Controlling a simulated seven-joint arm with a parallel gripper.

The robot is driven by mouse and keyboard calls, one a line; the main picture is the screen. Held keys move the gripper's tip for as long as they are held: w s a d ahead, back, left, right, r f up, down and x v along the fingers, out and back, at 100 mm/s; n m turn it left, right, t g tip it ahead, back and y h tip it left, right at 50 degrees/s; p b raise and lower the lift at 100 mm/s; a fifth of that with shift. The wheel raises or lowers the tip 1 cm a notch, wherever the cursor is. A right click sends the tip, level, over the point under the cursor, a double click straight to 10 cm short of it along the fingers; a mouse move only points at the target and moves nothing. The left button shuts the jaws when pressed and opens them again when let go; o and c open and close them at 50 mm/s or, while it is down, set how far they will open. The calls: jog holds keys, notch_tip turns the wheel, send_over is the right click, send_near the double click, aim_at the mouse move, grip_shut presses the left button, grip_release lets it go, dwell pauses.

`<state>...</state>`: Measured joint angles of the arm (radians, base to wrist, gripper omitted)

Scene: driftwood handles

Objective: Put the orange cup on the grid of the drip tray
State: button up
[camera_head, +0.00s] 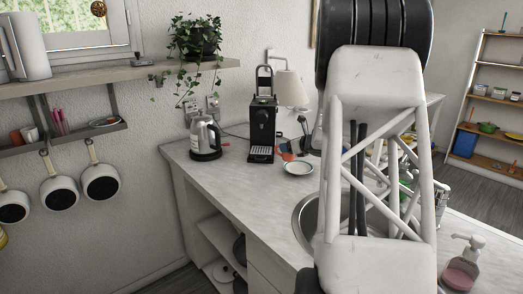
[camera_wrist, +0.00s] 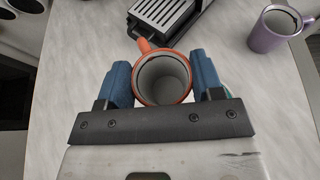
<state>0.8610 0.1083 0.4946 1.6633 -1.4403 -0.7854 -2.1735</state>
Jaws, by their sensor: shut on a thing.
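The orange cup (camera_wrist: 163,78) is between the two blue fingers of my gripper (camera_wrist: 163,85) in the wrist view, and the gripper is shut on it. I look down into its pale, empty inside; its orange handle points up and left, towards the drip tray. The drip tray (camera_wrist: 172,14) has a slotted metal grid in a dark frame and lies just beyond the cup at the top of the wrist view. In the head view it is at the foot of the black coffee machine (camera_head: 262,125), and an orange patch shows to its right, partly hidden.
A purple mug (camera_wrist: 272,32) stands to the right in the wrist view. My arm hides much of the sink (camera_head: 303,222). The front counter is clear.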

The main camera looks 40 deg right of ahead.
jog(key=w, duration=1.4)
jog(key=shift+w, duration=1.8)
jog(key=shift+w+f, duration=0.2)
jog(key=shift+w, duration=0.05)
jog(key=shift+f, duration=0.55)
jog(key=shift+f, duration=0.1)
jog(key=o, duration=0.7)
